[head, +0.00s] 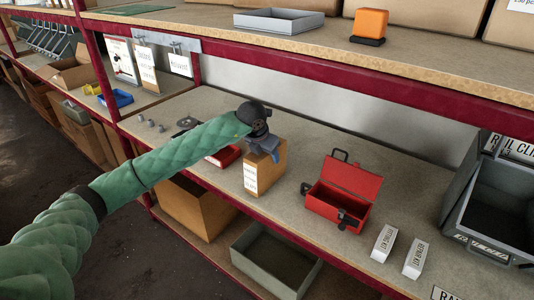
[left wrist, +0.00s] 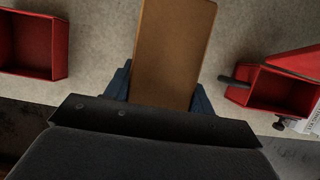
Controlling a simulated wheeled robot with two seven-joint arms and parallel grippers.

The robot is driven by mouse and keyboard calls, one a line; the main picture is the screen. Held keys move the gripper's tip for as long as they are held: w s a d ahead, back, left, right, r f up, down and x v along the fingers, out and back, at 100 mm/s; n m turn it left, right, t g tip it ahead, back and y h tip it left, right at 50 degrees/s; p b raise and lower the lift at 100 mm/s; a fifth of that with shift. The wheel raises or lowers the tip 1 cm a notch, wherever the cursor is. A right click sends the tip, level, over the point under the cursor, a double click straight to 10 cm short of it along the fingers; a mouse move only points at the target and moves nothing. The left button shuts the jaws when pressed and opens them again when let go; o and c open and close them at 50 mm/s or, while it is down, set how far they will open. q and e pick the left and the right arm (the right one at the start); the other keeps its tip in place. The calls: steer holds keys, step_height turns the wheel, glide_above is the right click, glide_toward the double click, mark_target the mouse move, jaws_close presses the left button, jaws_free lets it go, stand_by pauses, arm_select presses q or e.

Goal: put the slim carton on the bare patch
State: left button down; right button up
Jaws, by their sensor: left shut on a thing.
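The slim carton (head: 268,172) is brown with a white label on its narrow face. It is upright at the front part of the middle shelf, between a red tray and an open red toolbox. My left gripper (head: 264,148) is shut on its top from above. In the left wrist view the carton (left wrist: 172,45) lies between the two blue fingers. I cannot tell whether its base touches the shelf. Bare shelf surface (head: 290,150) shows behind and to the right of the carton; no marked patch stands out. My right gripper is not in view.
The red tray (head: 224,156) is partly behind my left arm. The red toolbox (head: 342,192) stands to the right, then two small white boxes (head: 383,243) (head: 415,258) and a grey bin (head: 490,205). The upper shelf (head: 330,45) overhangs the back.

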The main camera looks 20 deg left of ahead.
arm_select(q)
steer(key=shift+f, duration=0.1)
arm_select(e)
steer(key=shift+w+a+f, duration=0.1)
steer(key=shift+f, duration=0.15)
arm_select(q)
steer(key=c, duration=0.5)
jaws_free()
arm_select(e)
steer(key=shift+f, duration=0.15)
arm_select(q)
steer(key=b+v, duration=0.2)
steer(key=v, duration=0.9)
steer(key=shift+r, duration=0.25)
steer(key=shift+s+r, duration=0.15)
steer(key=shift+r, duration=0.2)
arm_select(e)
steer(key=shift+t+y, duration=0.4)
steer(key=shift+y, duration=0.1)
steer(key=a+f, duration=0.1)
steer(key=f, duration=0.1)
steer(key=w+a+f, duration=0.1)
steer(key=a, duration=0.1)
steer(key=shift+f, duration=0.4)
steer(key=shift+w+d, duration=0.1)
